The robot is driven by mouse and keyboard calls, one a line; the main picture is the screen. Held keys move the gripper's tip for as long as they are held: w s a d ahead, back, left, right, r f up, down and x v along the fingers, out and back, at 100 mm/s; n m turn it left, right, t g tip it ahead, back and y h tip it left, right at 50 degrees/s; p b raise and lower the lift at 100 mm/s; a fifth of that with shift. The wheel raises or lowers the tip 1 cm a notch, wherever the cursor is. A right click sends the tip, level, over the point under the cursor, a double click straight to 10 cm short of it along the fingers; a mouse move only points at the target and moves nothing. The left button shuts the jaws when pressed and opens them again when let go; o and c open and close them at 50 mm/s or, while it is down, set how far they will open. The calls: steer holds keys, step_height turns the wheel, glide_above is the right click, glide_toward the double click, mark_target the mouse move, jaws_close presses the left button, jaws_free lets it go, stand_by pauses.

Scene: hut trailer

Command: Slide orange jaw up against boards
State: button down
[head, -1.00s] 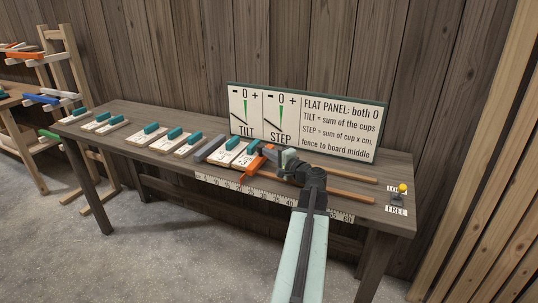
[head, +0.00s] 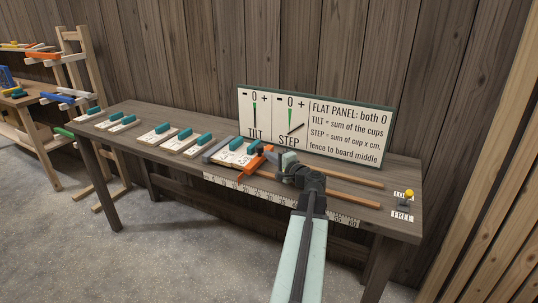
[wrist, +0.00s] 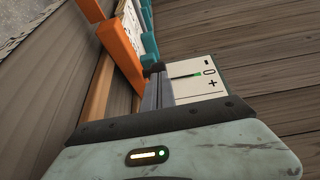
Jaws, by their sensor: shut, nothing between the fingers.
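The orange jaw (head: 252,166) lies across the bench rails, just right of two pale boards (head: 236,157) with teal grips. It looks close against the nearer board, but I cannot tell whether they touch. A grey fence (head: 217,150) stands on the boards' left side. My gripper (head: 268,153) is shut and empty at the jaw's right side, near its back end. In the wrist view my closed dark fingers (wrist: 157,88) are beside the orange jaw (wrist: 122,48); contact there is unclear.
The sign (head: 315,125) behind has TILT and STEP dials; the STEP needle leans right of zero. A ruler (head: 280,200) edges the bench front. A yellow-knobbed lever (head: 408,196) stands at right by LOCK and FREE labels. More boards (head: 158,137) lie left.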

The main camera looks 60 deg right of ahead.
steer(key=v, duration=1.1)
steer(key=shift+s+d+r, duration=0.1)
steer(key=shift+s, duration=0.1)
